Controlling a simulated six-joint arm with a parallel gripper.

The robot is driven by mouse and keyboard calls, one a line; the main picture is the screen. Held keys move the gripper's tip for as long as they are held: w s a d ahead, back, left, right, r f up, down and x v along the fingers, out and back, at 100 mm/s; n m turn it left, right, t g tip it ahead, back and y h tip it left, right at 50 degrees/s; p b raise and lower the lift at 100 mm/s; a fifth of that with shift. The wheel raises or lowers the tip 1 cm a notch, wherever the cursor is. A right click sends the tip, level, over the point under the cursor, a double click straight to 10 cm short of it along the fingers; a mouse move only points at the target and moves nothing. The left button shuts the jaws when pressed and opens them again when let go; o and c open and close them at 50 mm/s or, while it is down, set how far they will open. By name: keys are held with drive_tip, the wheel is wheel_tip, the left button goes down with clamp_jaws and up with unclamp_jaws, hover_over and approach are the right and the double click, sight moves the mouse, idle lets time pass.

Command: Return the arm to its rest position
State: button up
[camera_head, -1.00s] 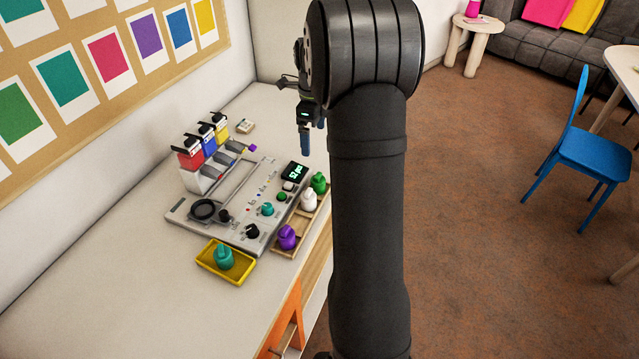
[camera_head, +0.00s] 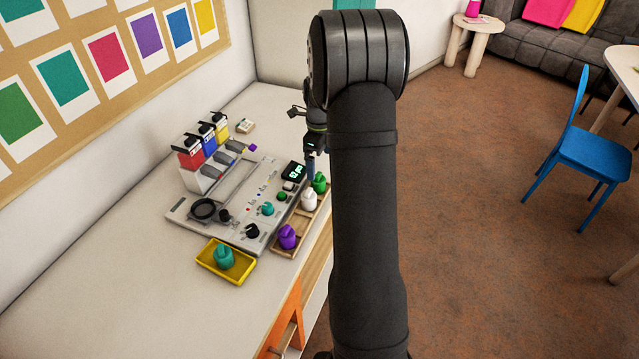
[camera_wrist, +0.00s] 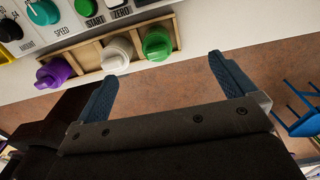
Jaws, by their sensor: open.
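My gripper (camera_head: 311,165) is above the right edge of the counter, near the green bottle, and is partly hidden by my arm in the head view. In the wrist view its two blue fingers (camera_wrist: 165,85) are spread wide with nothing between them. Beyond the fingers, the wrist view shows the wooden tray (camera_wrist: 86,55) holding a purple bottle (camera_wrist: 53,72), a white bottle (camera_wrist: 117,56) and a green bottle (camera_wrist: 157,44). The fingers look apart from the bottles.
A grey machine (camera_head: 245,205) with knobs and a display stands on the counter (camera_head: 130,260). A yellow tray (camera_head: 212,265) holds a teal bottle (camera_head: 223,256). Red, blue and yellow containers (camera_head: 205,140) stand behind. A blue chair (camera_head: 590,155) is on the open floor at right.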

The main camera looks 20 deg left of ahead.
idle(0.5)
wheel_tip(320, 180, up, 10)
idle(0.5)
idle(0.3)
